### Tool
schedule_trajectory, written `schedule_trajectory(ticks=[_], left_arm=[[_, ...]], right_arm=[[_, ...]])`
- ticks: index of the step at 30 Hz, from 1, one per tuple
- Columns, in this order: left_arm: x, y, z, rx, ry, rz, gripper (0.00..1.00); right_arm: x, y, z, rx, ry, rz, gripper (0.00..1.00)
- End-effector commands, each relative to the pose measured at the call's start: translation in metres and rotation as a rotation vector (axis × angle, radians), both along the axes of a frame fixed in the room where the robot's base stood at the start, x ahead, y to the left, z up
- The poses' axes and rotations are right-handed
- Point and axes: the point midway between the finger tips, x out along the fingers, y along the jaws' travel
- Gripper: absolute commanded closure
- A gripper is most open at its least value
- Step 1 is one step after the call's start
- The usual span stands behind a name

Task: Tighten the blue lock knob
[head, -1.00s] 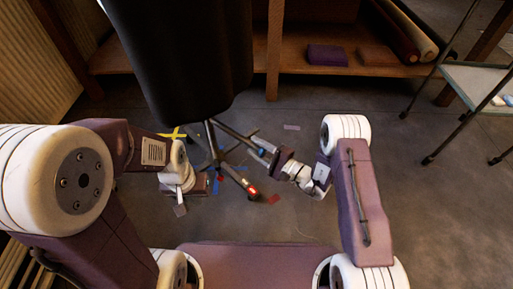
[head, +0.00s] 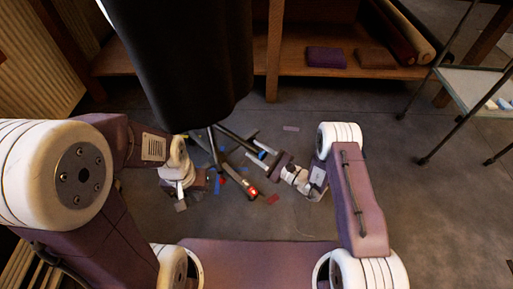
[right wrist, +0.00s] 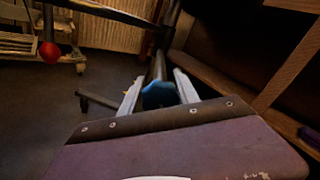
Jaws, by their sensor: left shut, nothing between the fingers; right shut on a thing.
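The blue lock knob (head: 262,155) sits on the dark stand below the black dress form (head: 195,60). In the right wrist view the knob (right wrist: 158,96) lies between the two pale fingers of my right gripper (right wrist: 158,92). My right gripper (head: 256,151) is shut on the knob, and the fingers partly cover it in the head view. My left gripper (head: 181,206) is shut and empty, low to the left of the stand, apart from it.
Stand legs with a red-marked tip (head: 252,193) spread over the floor among coloured tape pieces. A wooden shelf (head: 240,87) runs along the back.

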Motion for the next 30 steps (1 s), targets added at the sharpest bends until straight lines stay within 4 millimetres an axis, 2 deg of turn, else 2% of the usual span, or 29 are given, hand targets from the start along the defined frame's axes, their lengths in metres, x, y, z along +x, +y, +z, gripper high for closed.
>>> schedule_trajectory(ticks=[1,12,30], left_arm=[[0.000,0.000,0.007,0.000,0.000,0.000,1.00],[0.000,0.000,0.028,0.000,0.000,0.000,1.00],[0.000,0.000,0.051,0.000,0.000,0.000,1.00]], right_arm=[[-0.001,0.000,0.002,0.024,0.036,0.000,1.00],[-0.001,0.000,0.002,0.235,0.317,0.000,1.00],[-0.001,0.000,0.000,0.576,0.774,-0.002,1.00]])
